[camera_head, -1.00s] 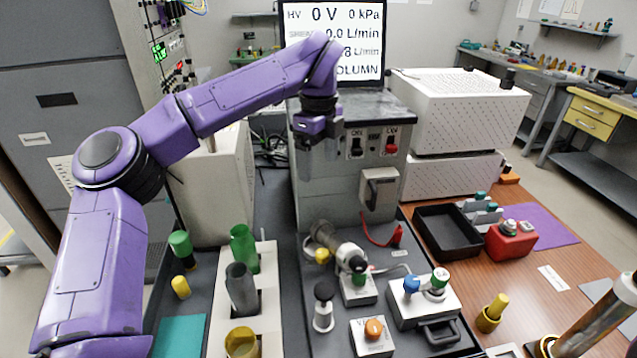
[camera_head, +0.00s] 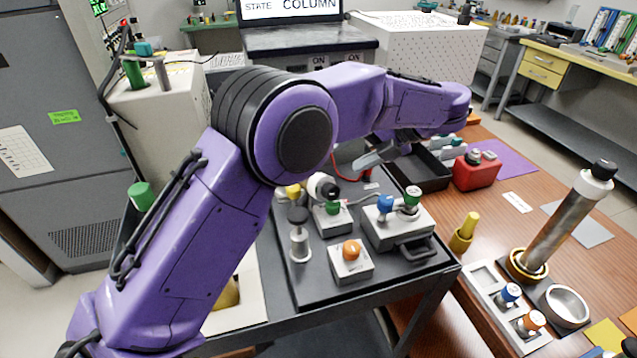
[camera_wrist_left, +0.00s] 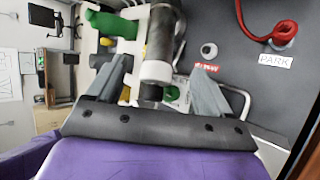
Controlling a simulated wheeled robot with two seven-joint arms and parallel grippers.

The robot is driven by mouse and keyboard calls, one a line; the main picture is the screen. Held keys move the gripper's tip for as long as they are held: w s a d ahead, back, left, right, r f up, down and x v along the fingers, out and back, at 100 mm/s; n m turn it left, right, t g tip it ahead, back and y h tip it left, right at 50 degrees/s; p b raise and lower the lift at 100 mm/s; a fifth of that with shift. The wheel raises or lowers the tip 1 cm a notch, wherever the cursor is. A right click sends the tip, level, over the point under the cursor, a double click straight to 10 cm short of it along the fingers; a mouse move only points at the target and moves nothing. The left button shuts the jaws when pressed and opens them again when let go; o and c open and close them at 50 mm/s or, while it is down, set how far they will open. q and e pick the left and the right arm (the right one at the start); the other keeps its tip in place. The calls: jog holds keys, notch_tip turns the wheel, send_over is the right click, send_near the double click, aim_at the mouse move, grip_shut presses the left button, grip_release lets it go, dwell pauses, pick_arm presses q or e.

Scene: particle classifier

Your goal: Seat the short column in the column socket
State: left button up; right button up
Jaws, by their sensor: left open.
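A steel column (camera_head: 560,222) with a white collar and black cap stands in a brass ring (camera_head: 527,266) at the right. An empty silver ring (camera_head: 566,306) sits beside it; I cannot tell whether it is the column socket. My left gripper (camera_head: 383,156) is open above the dark tray-topped cart, well left of that column. In the left wrist view, the open fingers (camera_wrist_left: 160,88) flank the line to a grey cylinder (camera_wrist_left: 160,45) with a white collar and black end. I cannot tell whether this is the short column; no grip on it shows. My right gripper is out of view.
The dark cart top (camera_head: 310,285) carries a box with an orange knob (camera_head: 350,262) and a box with blue and green knobs (camera_head: 398,226).

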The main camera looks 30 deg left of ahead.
pick_arm(q)
jog(key=x, duration=1.1)
jog(key=shift+w+f+p, duration=0.15)
jog(key=shift+w+p, duration=0.1)
jog(key=shift+p, duration=0.05)
jog(key=shift+c, duration=0.4)
grip_shut()
